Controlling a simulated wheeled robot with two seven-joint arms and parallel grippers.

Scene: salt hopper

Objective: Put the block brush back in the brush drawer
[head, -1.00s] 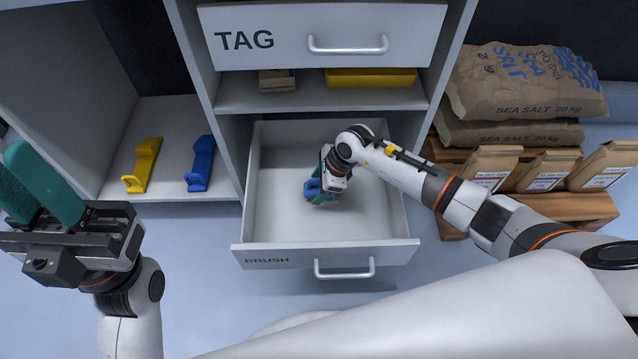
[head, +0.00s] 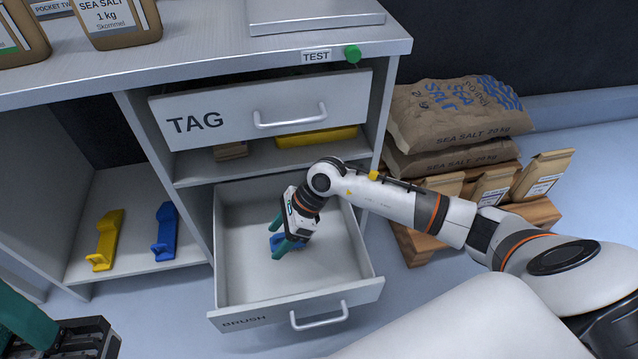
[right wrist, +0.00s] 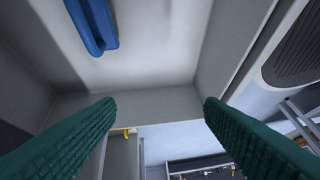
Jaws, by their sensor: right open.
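The brush drawer (head: 350,262), labelled BRUSH, is pulled open. A blue block brush (head: 277,241) lies in it, partly hidden behind my right gripper's fingers. My right gripper (head: 281,237) is inside the drawer, open, with green fingers pointing down close to the brush. In the right wrist view the brush (right wrist: 97,28) lies on the drawer floor at the top, apart from the open fingertips (right wrist: 158,103), with nothing between them. My left gripper (head: 50,335) is cut off at the lower left corner; its finger opening is not clear.
The TAG drawer (head: 262,108) sticks out above, over a shelf with a yellow tray (head: 316,137). A yellow tool (head: 106,240) and a blue tool (head: 165,232) stand in the left bay. Salt sacks (head: 455,115) and a wooden pallet (head: 415,245) are at the right.

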